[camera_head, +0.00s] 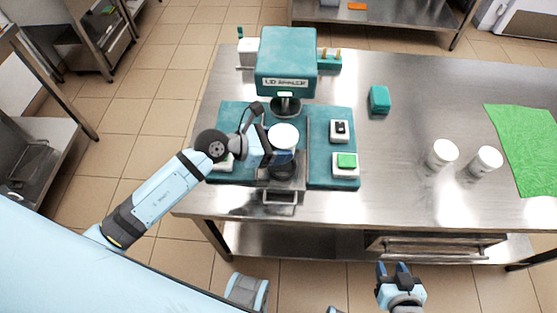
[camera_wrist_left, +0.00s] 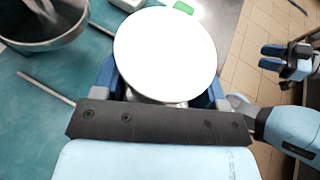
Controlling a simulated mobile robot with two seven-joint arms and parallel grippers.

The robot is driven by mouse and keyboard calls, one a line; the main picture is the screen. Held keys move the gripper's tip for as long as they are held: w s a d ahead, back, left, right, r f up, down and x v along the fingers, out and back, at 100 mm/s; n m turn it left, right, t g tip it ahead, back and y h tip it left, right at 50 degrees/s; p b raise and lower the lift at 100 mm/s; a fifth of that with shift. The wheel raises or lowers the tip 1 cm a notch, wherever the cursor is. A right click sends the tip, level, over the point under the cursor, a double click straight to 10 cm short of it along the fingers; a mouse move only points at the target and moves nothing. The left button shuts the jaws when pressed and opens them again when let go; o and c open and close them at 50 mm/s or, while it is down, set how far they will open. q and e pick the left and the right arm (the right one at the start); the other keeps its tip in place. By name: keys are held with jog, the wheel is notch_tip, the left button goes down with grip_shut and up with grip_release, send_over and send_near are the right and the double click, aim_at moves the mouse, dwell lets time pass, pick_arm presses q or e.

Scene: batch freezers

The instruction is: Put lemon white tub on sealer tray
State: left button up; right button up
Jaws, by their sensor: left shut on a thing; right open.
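The tub with a round white lid (camera_head: 284,136) is held by my left gripper (camera_head: 268,150) over the middle of the teal sealer. The left wrist view shows its white lid (camera_wrist_left: 165,52) between the blue fingers of my left gripper (camera_wrist_left: 163,88). The metal sealer tray (camera_head: 281,198) sticks out at the front of the sealer, with a dark round holder (camera_head: 282,166) just below the tub in the head view. I cannot tell whether the tub touches it. The flavour label is hidden. My right gripper (camera_head: 394,272) is open and empty in front of the table.
The teal sealer head (camera_head: 287,62) stands behind the tub. A green button box (camera_head: 345,164) and a switch (camera_head: 340,131) are to its right. Two white-lidded tubs (camera_head: 443,153) (camera_head: 486,162), a teal box (camera_head: 379,100) and a green cloth (camera_head: 527,145) lie further right. The table between is clear.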

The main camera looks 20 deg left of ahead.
pick_arm(q)
jog(key=shift+f+b, duration=0.45)
jog(key=shift+f, duration=3.05)
jog(key=shift+f, duration=0.1)
jog(key=o, duration=1.6)
